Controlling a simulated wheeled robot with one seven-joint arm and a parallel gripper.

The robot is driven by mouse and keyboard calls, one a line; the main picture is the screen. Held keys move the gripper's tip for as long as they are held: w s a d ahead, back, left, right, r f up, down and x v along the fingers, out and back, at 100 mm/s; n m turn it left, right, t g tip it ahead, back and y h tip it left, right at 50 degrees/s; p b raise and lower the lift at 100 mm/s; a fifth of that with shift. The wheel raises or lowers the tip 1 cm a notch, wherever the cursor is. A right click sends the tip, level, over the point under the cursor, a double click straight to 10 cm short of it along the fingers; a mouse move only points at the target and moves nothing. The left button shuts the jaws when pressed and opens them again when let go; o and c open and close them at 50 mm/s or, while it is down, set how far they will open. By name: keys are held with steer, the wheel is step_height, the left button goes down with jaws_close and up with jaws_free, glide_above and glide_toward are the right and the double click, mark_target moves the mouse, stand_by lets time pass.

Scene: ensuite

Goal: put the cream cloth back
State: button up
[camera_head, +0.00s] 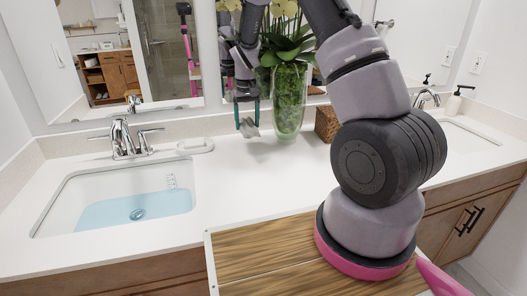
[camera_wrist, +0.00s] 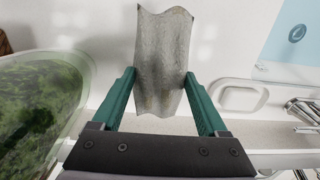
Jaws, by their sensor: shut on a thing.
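My gripper (camera_head: 247,108) is over the vanity counter, just left of the glass vase in the head view. It is shut on a small greyish-cream cloth (camera_head: 249,129). In the wrist view the cloth (camera_wrist: 162,62) is a creased strip between the two green fingers of my gripper (camera_wrist: 161,85). In the head view the cloth is at the fingertips, close to the counter; I cannot tell whether it touches it.
A glass vase (camera_head: 289,100) with green plants stands close beside my gripper. A white tray (camera_head: 195,147) lies between the gripper and the sink (camera_head: 70,192), which holds water. A chrome faucet (camera_head: 122,138) and a brown woven box (camera_head: 327,124) stand along the back. The front middle counter is clear.

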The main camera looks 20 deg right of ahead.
steer(key=shift+d, duration=0.1)
glide_above(250, 152)
step_height(250, 152, down, 5)
steer(key=shift+s+f, duration=0.1)
steer(key=shift+f, duration=2.3)
steer(key=shift+f, duration=0.1)
steer(key=o, duration=1.1)
steer(key=shift+c, duration=0.2)
